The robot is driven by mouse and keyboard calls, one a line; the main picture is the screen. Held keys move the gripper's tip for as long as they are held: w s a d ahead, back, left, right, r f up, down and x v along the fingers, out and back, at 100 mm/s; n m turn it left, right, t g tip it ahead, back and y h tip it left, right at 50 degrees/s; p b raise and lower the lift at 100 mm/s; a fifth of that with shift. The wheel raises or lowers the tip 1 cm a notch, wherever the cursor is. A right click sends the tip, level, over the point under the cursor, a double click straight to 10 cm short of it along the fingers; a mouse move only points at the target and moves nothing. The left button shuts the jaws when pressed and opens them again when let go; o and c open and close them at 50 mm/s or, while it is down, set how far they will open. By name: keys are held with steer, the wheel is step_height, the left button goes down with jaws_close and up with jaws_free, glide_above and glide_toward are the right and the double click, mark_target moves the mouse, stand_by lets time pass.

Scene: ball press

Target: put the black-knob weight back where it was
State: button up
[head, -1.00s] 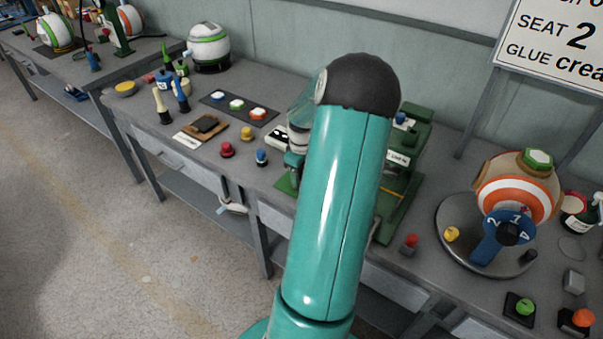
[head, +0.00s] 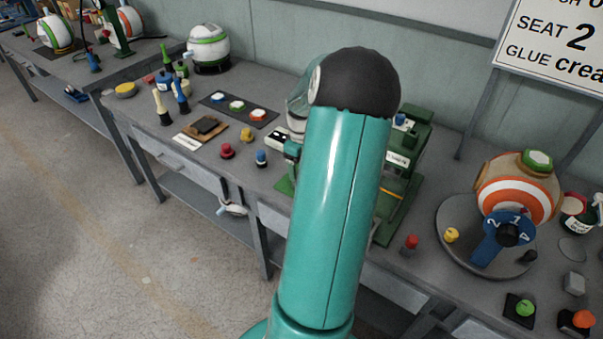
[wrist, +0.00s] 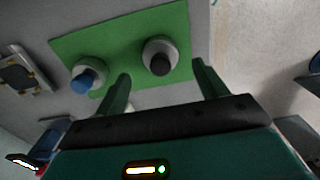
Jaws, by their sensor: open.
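In the wrist view, the black-knob weight (wrist: 159,56) is a pale grey round body with a black knob. It stands on a green mat (wrist: 120,45). My gripper (wrist: 160,72) is open, with one dark green finger on each side of the knob in the picture. I cannot tell how high the fingers are above it, and no grip shows. A blue-knob weight (wrist: 86,78) stands on the same mat, left of the left finger. In the head view my arm hides the black-knob weight and my fingers.
A green press (head: 397,190) stands behind my arm. Red (head: 227,151), yellow (head: 247,134) and blue (head: 262,158) knobbed pieces stand on the bench to its left. At right, a striped ball (head: 515,195) sits in a round stand (head: 455,225).

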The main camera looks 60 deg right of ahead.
step_height(320, 180, up, 8)
steer(key=shift+f, duration=0.15)
steer(key=w+a+r+h, duration=0.1)
steer(key=w+a+r, duration=0.25)
steer(key=a, duration=0.45)
steer(key=w+a+r+n+t+h, duration=0.1)
steer(key=w+a+r, duration=0.25)
steer(key=a, duration=0.45)
steer(key=w+a+r, duration=0.3)
steer(key=w+a, duration=0.2)
steer(key=a, duration=0.3)
steer(key=s+a+r+t+y, duration=0.1)
steer(key=s+a, duration=0.3)
steer(key=a, duration=0.8)
steer(key=s+a+r+t+y, duration=0.1)
steer(key=s+a+r+t, duration=0.1)
steer(key=a, duration=1.1)
steer(key=shift+s+n+t, duration=0.4)
steer(key=shift+s+t, duration=0.4)
steer(key=shift+s, duration=0.3)
steer(key=shift+a, duration=0.1)
